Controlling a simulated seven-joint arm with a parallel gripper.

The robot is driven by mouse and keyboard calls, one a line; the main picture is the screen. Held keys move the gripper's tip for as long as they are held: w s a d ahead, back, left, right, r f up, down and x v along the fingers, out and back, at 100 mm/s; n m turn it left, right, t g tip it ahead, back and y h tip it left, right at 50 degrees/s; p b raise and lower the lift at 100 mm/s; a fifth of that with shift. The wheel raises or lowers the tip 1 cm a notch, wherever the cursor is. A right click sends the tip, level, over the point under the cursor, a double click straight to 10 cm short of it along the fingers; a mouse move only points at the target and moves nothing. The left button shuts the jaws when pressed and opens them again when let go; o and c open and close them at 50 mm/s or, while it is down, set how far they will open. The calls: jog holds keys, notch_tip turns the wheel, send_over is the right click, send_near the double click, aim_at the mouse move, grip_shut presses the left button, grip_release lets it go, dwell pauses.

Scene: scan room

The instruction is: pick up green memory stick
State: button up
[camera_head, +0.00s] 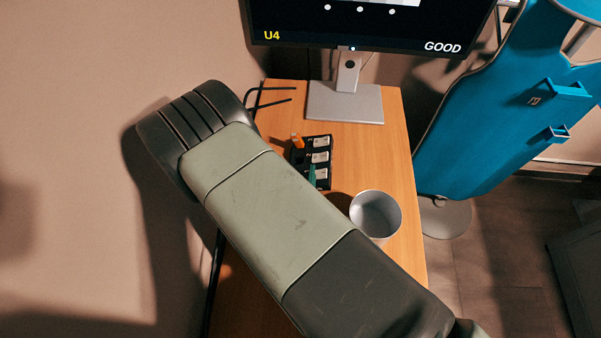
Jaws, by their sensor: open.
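The green memory stick (312,176) stands in a small black holder (328,157) on the wooden desk. Its lower part is hidden by my arm, which crosses the picture from the lower right to the upper left in front of the desk. My gripper does not show in this view.
An orange stick (297,141) stands at the holder's far left, and the holder carries white labels. A grey metal cup (376,213) stands on the desk to the right of my arm. A monitor (370,22) on a silver stand (345,101) is behind. A blue panel (510,105) is at right.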

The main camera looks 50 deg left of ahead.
aim_at(301, 170)
jog(key=shift+w+a+f, duration=0.2)
jog(key=shift+w+a, duration=0.15)
jog(key=shift+w, duration=0.25)
jog(key=shift+w+a+f, duration=0.2)
jog(key=shift+w+a, duration=0.15)
jog(key=shift+w, duration=0.3)
jog(key=shift+w+a+f, duration=0.2)
jog(key=shift+w+a, duration=0.15)
jog(key=shift+w, duration=0.25)
jog(key=shift+c, duration=0.4)
jog(key=shift+r, duration=0.1)
grip_shut()
